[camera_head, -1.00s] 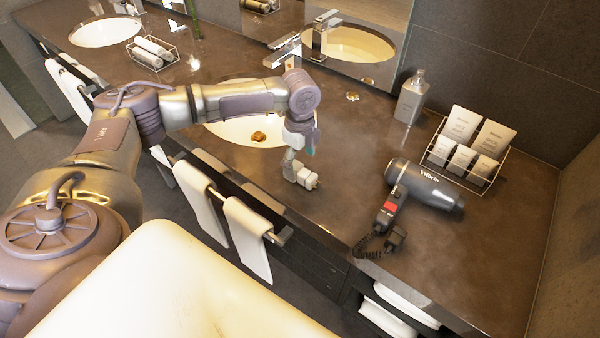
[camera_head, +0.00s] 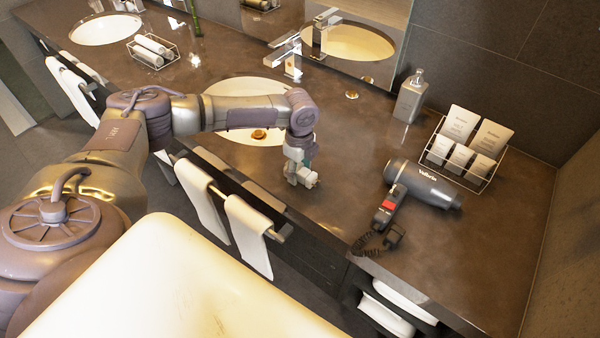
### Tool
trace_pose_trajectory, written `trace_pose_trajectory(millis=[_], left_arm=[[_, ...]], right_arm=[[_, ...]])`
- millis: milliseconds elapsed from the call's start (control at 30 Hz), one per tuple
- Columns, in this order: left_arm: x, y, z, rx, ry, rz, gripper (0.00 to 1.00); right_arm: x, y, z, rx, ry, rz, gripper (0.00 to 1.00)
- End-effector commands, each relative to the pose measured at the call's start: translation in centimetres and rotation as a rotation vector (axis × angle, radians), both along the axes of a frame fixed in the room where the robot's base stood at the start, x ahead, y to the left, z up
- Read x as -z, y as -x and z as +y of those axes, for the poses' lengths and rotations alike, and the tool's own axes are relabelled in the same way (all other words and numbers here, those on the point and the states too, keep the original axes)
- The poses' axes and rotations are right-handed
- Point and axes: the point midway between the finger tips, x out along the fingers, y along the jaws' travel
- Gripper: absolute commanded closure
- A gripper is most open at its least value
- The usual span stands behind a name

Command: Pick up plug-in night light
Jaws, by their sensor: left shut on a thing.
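The plug-in night light (camera_head: 309,180) is a small pale piece on the dark counter, in front of the near sink and left of the hair dryer. My left gripper (camera_head: 298,176) reaches down from the arm and is shut on it; the fingers hide part of the light. Whether the light touches the counter or is slightly above it, I cannot tell. My right gripper is not in view.
A black hair dryer (camera_head: 424,185) with a coiled cord lies to the right. A soap bottle (camera_head: 411,97) and a wire rack (camera_head: 490,176) of toiletries stand behind it. A chrome faucet (camera_head: 288,52) rises behind the near sink (camera_head: 222,92). White towels (camera_head: 248,235) hang at the counter's front.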

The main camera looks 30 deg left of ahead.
Motion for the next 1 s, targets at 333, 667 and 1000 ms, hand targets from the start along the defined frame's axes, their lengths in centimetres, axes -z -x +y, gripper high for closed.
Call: trace_pose_trajectory(millis=[333, 667, 1000], left_arm=[[-0.6, -0.1, 0.0, 0.0, 0.002, -0.003, 0.84], [-4.9, -0.4, -2.0, 0.007, 0.004, -0.004, 0.84], [-9.2, -1.5, -9.0, 0.005, 0.002, -0.003, 0.84]], right_arm=[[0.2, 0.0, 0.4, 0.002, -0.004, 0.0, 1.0], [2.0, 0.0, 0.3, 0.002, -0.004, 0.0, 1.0], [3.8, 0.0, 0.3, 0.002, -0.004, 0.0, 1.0]])
